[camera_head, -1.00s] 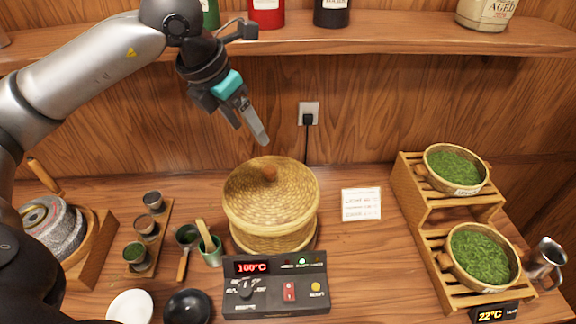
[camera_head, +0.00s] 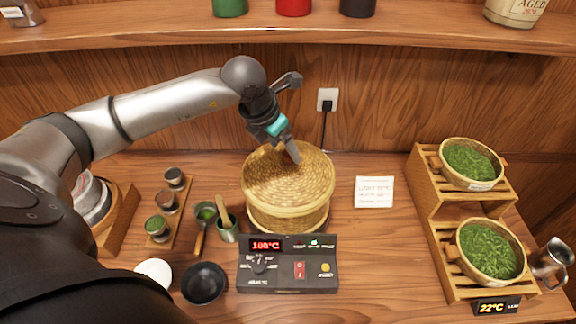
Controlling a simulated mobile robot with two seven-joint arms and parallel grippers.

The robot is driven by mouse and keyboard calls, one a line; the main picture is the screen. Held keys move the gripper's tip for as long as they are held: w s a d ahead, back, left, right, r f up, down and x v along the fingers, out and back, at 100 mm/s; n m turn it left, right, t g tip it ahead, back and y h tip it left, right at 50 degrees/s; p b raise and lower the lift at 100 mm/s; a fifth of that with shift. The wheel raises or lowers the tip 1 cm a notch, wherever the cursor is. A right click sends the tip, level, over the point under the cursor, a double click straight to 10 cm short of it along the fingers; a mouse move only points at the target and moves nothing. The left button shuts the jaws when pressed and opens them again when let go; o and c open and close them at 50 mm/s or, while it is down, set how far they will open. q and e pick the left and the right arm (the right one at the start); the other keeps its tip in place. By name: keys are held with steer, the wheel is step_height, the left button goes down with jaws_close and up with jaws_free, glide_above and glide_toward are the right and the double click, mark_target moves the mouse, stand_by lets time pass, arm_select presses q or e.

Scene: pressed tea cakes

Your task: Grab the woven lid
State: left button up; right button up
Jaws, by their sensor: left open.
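The woven lid (camera_head: 275,184) is a round, domed, golden wicker cover. It sits on a woven steamer basket (camera_head: 290,221) at the middle of the counter. My left gripper (camera_head: 293,155) is over the upper middle of the lid, pointing down. It is open, and its fingertips overlap the lid in the picture; whether they touch it I cannot tell. The lid's knob is hidden behind the gripper. My right gripper is not in view.
A black control box (camera_head: 287,264) reading 100°C stands in front of the basket. A green cup (camera_head: 228,230) with a scoop is close on its left. A white card (camera_head: 375,192) and a wooden rack (camera_head: 432,205) with tea trays are on the right. A shelf (camera_head: 190,38) runs above.

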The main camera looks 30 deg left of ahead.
arm_select(q)
steer(key=shift+x, duration=1.15)
steer(key=shift+w, duration=0.1)
jaws_close()
steer(key=shift+r, duration=0.1)
stand_by(0.3)
